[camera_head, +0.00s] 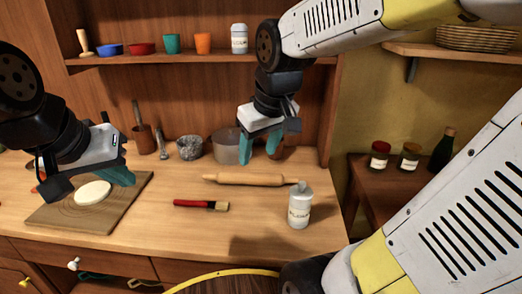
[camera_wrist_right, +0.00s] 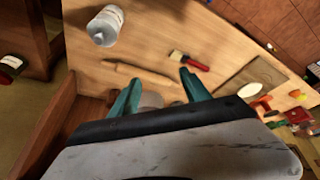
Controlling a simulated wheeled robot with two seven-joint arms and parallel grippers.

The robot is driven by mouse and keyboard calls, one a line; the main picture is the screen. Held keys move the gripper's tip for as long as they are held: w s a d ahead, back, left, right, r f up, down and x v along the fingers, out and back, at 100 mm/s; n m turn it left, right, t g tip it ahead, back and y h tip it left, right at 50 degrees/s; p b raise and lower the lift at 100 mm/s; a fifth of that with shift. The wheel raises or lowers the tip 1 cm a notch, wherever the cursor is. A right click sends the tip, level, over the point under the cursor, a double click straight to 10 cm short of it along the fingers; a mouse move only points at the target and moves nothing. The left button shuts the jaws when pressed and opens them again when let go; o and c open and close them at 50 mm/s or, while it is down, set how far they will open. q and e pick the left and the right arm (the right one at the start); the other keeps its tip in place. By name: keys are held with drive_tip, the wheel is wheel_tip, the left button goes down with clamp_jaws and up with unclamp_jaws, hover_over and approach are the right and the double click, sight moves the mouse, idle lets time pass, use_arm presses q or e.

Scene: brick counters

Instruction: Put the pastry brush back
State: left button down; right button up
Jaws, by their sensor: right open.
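The pastry brush (camera_head: 200,205), with a red handle and pale bristles, lies flat on the wooden counter, bristles to the right. It also shows in the right wrist view (camera_wrist_right: 190,61). My right gripper (camera_head: 259,147) is open and empty, above the back of the counter and apart from the brush; its two teal fingers show in the right wrist view (camera_wrist_right: 161,88). My left gripper (camera_head: 118,176) hangs over the cutting board, left of the brush; its finger gap is not clear. A brown cup (camera_head: 144,140) with a handle sticking out stands at the back.
A rolling pin (camera_head: 245,179) lies behind the brush. A white-labelled shaker (camera_head: 299,207) stands to the right. A board (camera_head: 135,192) with pale dough (camera_head: 93,193) lies left. A grey bowl (camera_head: 190,148) and a pot (camera_head: 226,148) stand at the back, below a shelf (camera_head: 180,60).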

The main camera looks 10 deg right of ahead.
drive_tip(key=s+d+r+m+t+y, duration=0.1)
drive_tip(key=s+m+t, duration=0.1)
drive_tip(key=s, duration=0.4)
drive_tip(key=shift+d+r+m, duration=0.3)
drive_tip(key=shift+d+m, duration=0.1)
drive_tip(key=shift+m, duration=0.4)
